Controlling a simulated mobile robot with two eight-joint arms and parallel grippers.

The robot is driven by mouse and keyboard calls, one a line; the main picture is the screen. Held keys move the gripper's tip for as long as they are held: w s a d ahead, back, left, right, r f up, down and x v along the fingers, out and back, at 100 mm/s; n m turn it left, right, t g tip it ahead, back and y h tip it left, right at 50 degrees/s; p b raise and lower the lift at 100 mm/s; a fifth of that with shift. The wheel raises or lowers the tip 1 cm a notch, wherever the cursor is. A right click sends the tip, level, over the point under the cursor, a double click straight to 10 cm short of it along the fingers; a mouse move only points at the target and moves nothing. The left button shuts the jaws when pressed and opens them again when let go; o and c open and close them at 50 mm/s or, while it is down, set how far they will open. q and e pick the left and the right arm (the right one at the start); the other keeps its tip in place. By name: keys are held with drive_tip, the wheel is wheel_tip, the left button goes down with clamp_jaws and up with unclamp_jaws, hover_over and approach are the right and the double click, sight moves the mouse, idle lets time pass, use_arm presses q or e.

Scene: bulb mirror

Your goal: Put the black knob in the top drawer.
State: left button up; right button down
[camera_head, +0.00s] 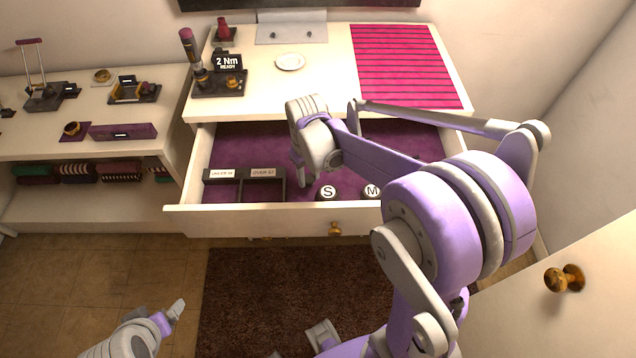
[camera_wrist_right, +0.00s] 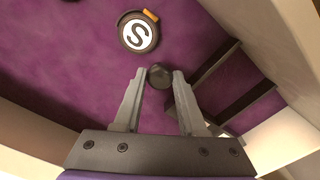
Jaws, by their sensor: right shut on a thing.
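The top drawer (camera_head: 250,213) is pulled open, with a purple lining and a brass knob on its front. My right gripper (camera_head: 300,178) points down into it, left of the middle. In the right wrist view its two fingers (camera_wrist_right: 158,90) are closed on the small dark knob (camera_wrist_right: 158,75), which shows at the fingertips over the purple lining. I cannot tell whether the knob touches the drawer floor. In the head view the knob is hidden. My left gripper (camera_head: 176,308) is low at the left, outside the drawer; only part shows, so its opening is unclear.
Round pieces marked S (camera_head: 328,192) and M (camera_head: 372,190) sit near the drawer's front, right of a dark divided tray (camera_head: 243,188) with labels. A torque stand (camera_head: 220,85), white dish (camera_head: 290,62) and striped mat (camera_head: 405,65) are on top. Shelves stand left.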

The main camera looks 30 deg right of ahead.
sight(310, 193)
drive_tip(key=shift+f, duration=2.2)
drive_tip(key=shift+s, duration=0.1)
drive_tip(key=shift+f+b, duration=0.2)
drive_tip(key=shift+b, duration=0.1)
drive_tip(key=shift+c, duration=2.4)
unclamp_jaws()
drive_tip(key=shift+r, duration=0.1)
